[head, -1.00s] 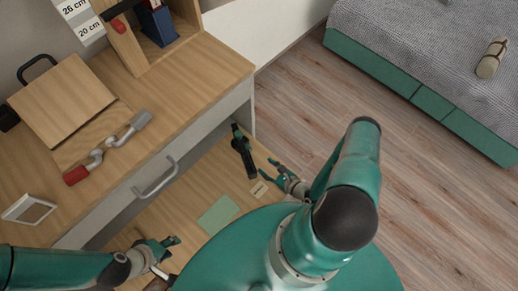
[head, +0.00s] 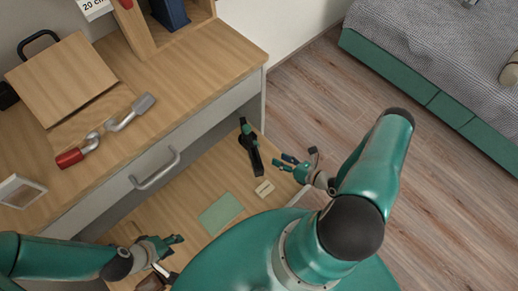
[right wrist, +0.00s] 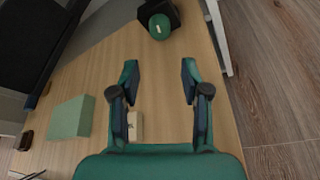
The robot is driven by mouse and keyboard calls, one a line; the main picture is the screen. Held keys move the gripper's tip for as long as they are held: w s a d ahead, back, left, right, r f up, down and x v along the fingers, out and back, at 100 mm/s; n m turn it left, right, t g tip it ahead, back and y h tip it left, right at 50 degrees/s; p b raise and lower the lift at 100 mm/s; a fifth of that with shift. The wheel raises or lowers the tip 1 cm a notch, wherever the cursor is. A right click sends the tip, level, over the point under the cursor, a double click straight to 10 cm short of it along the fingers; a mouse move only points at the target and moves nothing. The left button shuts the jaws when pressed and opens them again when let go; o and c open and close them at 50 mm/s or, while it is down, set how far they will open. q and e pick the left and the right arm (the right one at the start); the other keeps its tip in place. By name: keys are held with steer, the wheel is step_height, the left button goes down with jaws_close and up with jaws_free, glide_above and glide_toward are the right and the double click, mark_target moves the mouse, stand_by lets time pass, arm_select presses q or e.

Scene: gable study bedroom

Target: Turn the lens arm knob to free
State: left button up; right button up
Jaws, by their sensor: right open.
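A black fixture with a green end (head: 250,146) lies on the low wooden surface in the head view; I take it to be the lens arm. In the right wrist view its round green knob (right wrist: 159,27) with a short pale mark sits against a black block, beyond my fingertips. My right gripper (head: 298,158) is open and empty, to the right of the fixture and apart from it; its spread fingers show in the right wrist view (right wrist: 160,75). My left gripper (head: 172,254) is at the lower left with its fingers spread, far from the knob.
A green pad (head: 220,213) and a small pale block (head: 264,188) lie on the low wooden surface (head: 190,195). The desk above has a drawer handle (head: 155,168) and a red-and-grey tool (head: 105,130). Wooden floor (head: 320,100) is clear on the right.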

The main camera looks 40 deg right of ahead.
steer(key=b+x, duration=0.1)
steer(key=x, duration=1)
steer(key=shift+w+f, duration=0.15)
steer(key=shift+w, duration=0.2)
steer(key=shift+c, duration=0.2)
steer(key=c, duration=0.8)
steer(key=shift+a+r+n+h+p, duration=0.1)
steer(key=shift+r+n+h+p, duration=0.15)
steer(key=shift+n+h+p, duration=0.5)
steer(key=shift+c, duration=0.2)
steer(key=shift+f+n+p, duration=0.1)
steer(key=shift+n+p, duration=0.25)
steer(key=shift+p, duration=0.25)
steer(key=shift+f+h, duration=0.15)
steer(key=shift+h, duration=0.1)
